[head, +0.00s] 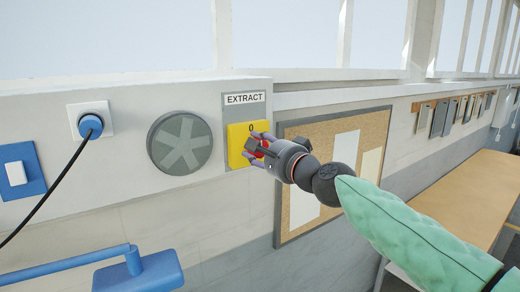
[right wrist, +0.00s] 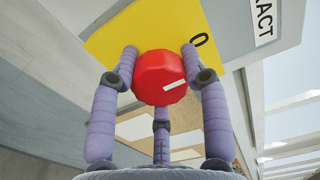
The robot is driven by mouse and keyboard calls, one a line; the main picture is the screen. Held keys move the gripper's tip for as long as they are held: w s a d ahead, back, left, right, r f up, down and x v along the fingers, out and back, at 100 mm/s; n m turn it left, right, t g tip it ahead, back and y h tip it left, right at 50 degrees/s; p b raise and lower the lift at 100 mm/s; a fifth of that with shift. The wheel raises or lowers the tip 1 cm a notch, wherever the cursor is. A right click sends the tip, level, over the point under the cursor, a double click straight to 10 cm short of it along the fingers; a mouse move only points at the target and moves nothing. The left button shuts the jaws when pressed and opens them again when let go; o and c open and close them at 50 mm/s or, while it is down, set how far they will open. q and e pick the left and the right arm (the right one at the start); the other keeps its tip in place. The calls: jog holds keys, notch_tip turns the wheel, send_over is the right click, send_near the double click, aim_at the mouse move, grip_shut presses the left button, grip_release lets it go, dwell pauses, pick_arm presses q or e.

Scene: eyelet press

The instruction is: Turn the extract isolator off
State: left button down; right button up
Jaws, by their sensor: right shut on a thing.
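The extract isolator is a yellow plate (head: 236,132) on the wall under an EXTRACT label (head: 245,98), with a 0 mark near its top. Its red knob (right wrist: 158,76) shows in the right wrist view with a white line on its face. The line points to the right there, not straight at the 0 (right wrist: 198,40). My right gripper (head: 257,146) is at the plate, its purple fingers closed around the knob from both sides. In the head view the fingers hide most of the knob. My left gripper is not in view.
Left of the isolator are a round grey vent (head: 180,142), a blue plug (head: 90,126) with a black cable, and a blue switch (head: 17,174). A blue bar with a block (head: 138,273) is at lower left. A cork board (head: 340,150) hangs behind my right arm.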

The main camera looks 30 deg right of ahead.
jog(key=o, duration=1.1)
jog(key=shift+a, duration=0.1)
jog(key=shift+o, duration=0.3)
jog(key=shift+a, duration=0.3)
jog(key=shift+s+d, duration=0.1)
jog(key=shift+d, duration=0.15)
jog(key=shift+s, duration=0.3)
jog(key=s, duration=1.1)
jog(key=shift+s+d, duration=0.15)
jog(key=shift+d, duration=0.15)
